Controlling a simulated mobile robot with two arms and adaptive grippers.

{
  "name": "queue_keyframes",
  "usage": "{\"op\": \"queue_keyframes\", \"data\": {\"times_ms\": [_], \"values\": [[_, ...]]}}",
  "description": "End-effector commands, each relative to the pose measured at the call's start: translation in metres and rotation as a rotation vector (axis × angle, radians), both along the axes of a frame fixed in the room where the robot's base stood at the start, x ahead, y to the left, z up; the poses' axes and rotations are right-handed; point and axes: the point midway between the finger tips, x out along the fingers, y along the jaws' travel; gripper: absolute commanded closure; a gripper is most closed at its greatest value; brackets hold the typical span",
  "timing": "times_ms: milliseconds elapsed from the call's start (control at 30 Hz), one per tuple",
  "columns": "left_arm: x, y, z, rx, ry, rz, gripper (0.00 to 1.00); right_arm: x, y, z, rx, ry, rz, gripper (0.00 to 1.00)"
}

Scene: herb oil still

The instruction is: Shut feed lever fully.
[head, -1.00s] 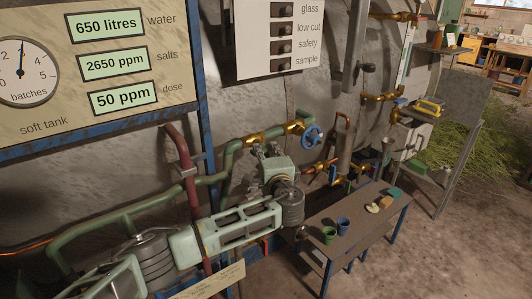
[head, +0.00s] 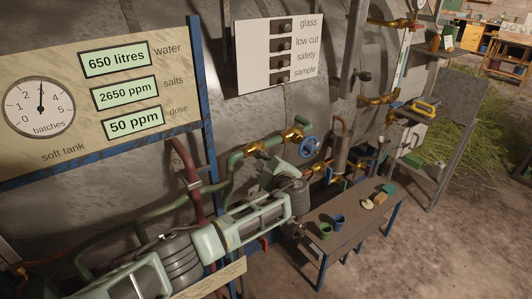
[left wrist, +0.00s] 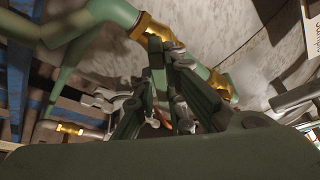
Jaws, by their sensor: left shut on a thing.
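My left arm comes in from the left in the head view, and its gripper (head: 258,163) is just below the brass fitting (head: 257,147) on the green pipe. In the left wrist view the dark fingers (left wrist: 166,58) come together at a narrow dark piece (left wrist: 156,68) below a brass fitting (left wrist: 152,30). The gripper is shut on this piece, which appears to be the feed lever. The fingers cover part of it, so its exact angle is hard to tell. My right gripper is not in view.
A blue handwheel (head: 309,146) sits close to the right of the gripper. A red-brown upright pipe (head: 188,174) stands left of it. A low bench (head: 345,232) with green and blue cups (head: 332,226) is below right. The floor at the right is mostly clear.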

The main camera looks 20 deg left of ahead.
Motion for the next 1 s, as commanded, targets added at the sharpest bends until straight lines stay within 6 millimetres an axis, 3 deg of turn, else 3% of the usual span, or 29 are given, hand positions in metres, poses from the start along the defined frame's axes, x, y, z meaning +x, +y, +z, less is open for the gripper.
{"op": "queue_keyframes", "data": {"times_ms": [100, 400, 1000], "values": [[0.000, -0.002, 0.004, 0.066, 0.094, 0.001, 1.00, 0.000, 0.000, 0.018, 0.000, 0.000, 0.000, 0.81], [0.001, -0.003, 0.002, 0.242, 0.316, 0.000, 1.00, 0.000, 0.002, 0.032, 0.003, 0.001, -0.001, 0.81], [0.003, -0.004, -0.001, 0.510, 0.657, 0.000, 1.00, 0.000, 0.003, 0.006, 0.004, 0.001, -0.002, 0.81]]}}
